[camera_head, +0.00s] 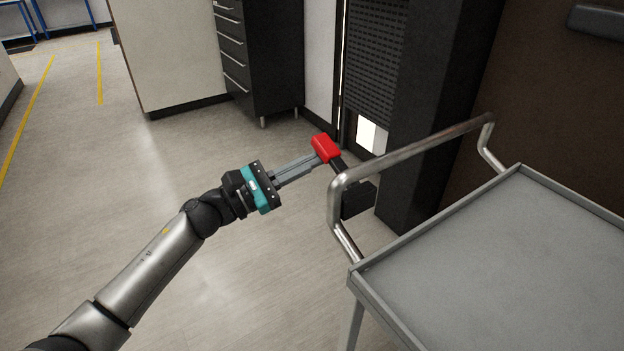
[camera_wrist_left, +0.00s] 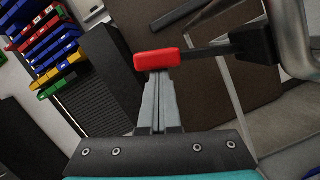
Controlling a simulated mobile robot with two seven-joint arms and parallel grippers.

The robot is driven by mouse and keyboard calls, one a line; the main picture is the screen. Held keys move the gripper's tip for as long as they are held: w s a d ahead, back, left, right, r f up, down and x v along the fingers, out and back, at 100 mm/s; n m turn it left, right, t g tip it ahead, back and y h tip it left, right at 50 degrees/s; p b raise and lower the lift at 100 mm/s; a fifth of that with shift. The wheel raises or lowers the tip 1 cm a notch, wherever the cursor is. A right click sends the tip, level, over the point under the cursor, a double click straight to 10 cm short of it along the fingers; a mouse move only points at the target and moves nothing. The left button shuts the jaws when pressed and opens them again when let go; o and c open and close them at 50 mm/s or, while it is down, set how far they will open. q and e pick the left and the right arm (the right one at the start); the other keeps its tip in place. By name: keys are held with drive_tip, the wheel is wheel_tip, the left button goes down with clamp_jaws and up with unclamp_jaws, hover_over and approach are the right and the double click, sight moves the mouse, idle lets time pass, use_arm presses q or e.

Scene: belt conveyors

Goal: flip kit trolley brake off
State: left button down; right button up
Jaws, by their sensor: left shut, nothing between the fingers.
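The kit trolley (camera_head: 480,260) is a grey metal tray with a bent tube handle (camera_head: 420,155), at the right of the head view. A brake lever with a red end (camera_head: 325,148) and a black block (camera_head: 358,200) sits at the handle's near left corner. In the left wrist view the red end (camera_wrist_left: 157,59) is at the fingertips and its dark lever runs right to the black block (camera_wrist_left: 255,44). My left gripper (camera_head: 316,160) is shut and empty, its tips at the red end, apparently touching it. My right gripper is not in view.
A dark drawer cabinet (camera_head: 258,55) and a black louvred column (camera_head: 385,90) stand behind the trolley. The floor (camera_head: 190,150) to the left is clear, with yellow lines. The left wrist view shows coloured bins (camera_wrist_left: 50,45) at the upper left.

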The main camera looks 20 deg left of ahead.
sight(318, 146)
use_arm(q)
drive_tip(key=r+m, duration=0.1)
drive_tip(key=r+m+b, duration=0.1)
drive_tip(key=shift+s+d+m+g, duration=0.1)
drive_tip(key=shift+m+g, duration=0.2)
drive_tip(key=shift+m, duration=0.1)
drive_tip(key=shift+s+d+r+m+g+b, duration=0.1)
drive_tip(key=shift+d+r+m+g+b, duration=0.1)
drive_tip(key=shift+r+m+b, duration=0.25)
drive_tip(key=shift+s+d+r+m+g+b, duration=0.15)
drive_tip(key=shift+r+m+g, duration=0.1)
drive_tip(key=shift+m, duration=0.3)
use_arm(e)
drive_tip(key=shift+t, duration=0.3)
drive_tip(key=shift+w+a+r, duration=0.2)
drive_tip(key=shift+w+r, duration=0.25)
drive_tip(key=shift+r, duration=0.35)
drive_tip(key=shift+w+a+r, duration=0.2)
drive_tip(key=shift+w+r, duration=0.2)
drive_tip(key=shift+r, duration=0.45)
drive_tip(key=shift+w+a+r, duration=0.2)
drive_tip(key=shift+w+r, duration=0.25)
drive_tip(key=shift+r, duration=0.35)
use_arm(q)
drive_tip(key=shift+w+a, duration=0.1)
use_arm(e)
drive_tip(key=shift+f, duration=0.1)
